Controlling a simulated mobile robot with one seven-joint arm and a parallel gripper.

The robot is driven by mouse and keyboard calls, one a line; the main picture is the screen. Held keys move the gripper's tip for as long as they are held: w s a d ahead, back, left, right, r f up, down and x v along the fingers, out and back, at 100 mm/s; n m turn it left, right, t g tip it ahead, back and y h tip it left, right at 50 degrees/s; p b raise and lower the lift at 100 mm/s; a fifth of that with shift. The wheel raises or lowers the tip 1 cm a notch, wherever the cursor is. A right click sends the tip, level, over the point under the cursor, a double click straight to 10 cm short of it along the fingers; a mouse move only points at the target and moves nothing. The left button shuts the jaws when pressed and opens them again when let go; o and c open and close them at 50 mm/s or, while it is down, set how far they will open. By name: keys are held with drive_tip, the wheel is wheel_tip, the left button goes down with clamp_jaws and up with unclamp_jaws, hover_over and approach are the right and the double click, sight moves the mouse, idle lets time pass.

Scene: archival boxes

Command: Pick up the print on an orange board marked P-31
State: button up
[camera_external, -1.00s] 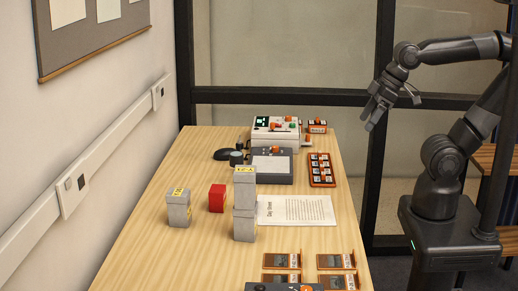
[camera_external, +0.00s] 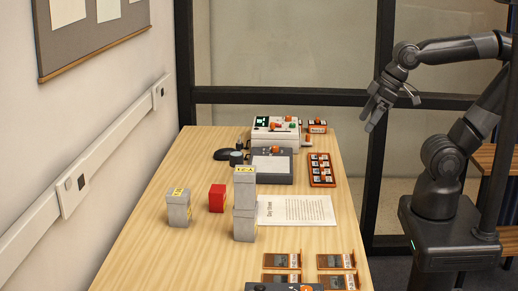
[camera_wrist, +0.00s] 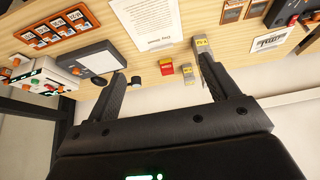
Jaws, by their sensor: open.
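Several prints on orange-brown boards lie at the near end of the table in the external view, among them a front left board (camera_external: 281,261) and a front right board (camera_external: 336,261). Their markings are too small to read, so I cannot tell which is P-31. Two boards also show at the top right of the wrist view (camera_wrist: 231,11). My gripper (camera_external: 376,108) is open and empty, raised in the air to the right of the table and well away from the boards. Its two fingers frame the table edge in the wrist view (camera_wrist: 160,85).
Grey boxes (camera_external: 244,222) stand mid-table, two stacked, with another (camera_external: 178,208) and a red box (camera_external: 217,198) to the left. A printed sheet (camera_external: 296,210), an orange tray (camera_external: 321,170) and devices (camera_external: 275,133) lie farther back. A dark control box (camera_external: 284,287) sits at the near edge.

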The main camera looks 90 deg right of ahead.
drive_tip(key=w+a+f+g, duration=0.2)
drive_tip(key=w+a+f, duration=0.15)
drive_tip(key=a, duration=0.25)
drive_tip(key=w+a+f+g, duration=0.1)
drive_tip(key=w+a+f, duration=0.1)
drive_tip(key=a+f, duration=0.25)
drive_tip(key=g, duration=0.3)
hover_over(354, 255)
drive_tip(key=f, duration=1.4)
drive_tip(key=shift+s+a+f, duration=0.1)
drive_tip(key=shift+s+f, duration=0.2)
drive_tip(key=shift+s, duration=0.05)
drive_tip(key=shift+w+f, duration=0.15)
drive_tip(key=shift+f, duration=1.3)
drive_tip(key=shift+w+f, duration=0.15)
drive_tip(key=shift+f, duration=1.25)
drive_tip(key=shift+c, duration=0.2)
drive_tip(key=c, duration=1)
drive_tip(key=shift+r, duration=0.1)
